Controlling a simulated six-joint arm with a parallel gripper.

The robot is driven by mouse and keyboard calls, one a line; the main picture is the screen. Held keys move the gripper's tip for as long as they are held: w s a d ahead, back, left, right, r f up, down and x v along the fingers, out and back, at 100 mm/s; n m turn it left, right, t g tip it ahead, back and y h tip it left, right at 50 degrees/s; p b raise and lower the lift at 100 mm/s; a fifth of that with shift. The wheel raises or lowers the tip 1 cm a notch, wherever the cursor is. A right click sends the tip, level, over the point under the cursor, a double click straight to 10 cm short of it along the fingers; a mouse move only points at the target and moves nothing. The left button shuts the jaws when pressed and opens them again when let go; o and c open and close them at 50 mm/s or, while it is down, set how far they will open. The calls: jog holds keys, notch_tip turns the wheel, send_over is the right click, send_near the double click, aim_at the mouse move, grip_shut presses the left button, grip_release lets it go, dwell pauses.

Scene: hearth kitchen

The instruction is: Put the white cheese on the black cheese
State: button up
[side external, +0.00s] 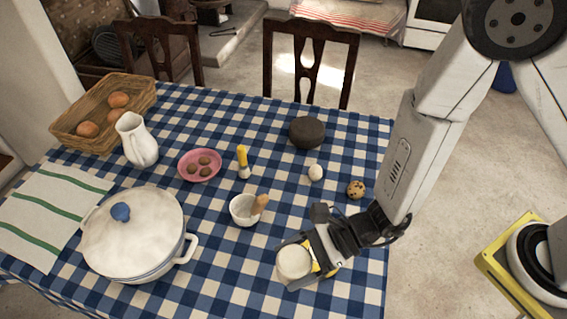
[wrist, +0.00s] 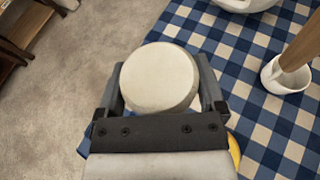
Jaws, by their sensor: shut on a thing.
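The white cheese (side external: 294,262) is a pale round disc between the fingers of my gripper (side external: 306,262). In the wrist view the white cheese (wrist: 160,79) fills the space between the two fingers of my gripper (wrist: 160,85), which are shut on its sides. In the side view it is over the front right part of the table; its exact height above the cloth is hard to tell. The black cheese (side external: 307,132) is a dark round block on the cloth near the far edge, with nothing on it. It is not seen in the wrist view.
A lidded pot (side external: 134,236), jug (side external: 138,140) and bread basket (side external: 104,112) are at left.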

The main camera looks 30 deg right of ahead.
notch_tip(320, 180, up, 14)
jog(key=w+d+m+t+h, duration=0.1)
jog(key=w+d+m+t, duration=0.2)
jog(key=w+d, duration=0.45)
jog(key=w+d+m+t+h, duration=0.2)
jog(key=w+d, duration=0.2)
jog(key=w, duration=0.6)
jog(key=w+d+m+t+h, duration=0.25)
jog(key=w+d, duration=0.25)
jog(key=d, duration=0.4)
jog(key=w+d+m+t+h, duration=0.25)
jog(key=w+d, duration=0.25)
jog(key=d, duration=0.5)
notch_tip(320, 180, down, 11)
jog(key=shift+f+g+y, duration=0.15)
jog(key=shift+g+y, duration=0.15)
jog(key=shift+y, duration=0.1)
jog(key=shift+w, duration=0.15)
send_over(307, 127)
jog(key=s, duration=0.1)
notch_tip(307, 127, down, 8)
jog(key=shift+s+d+f, duration=0.1)
jog(key=shift+d, duration=0.05)
jog(key=shift+w+f, duration=0.65)
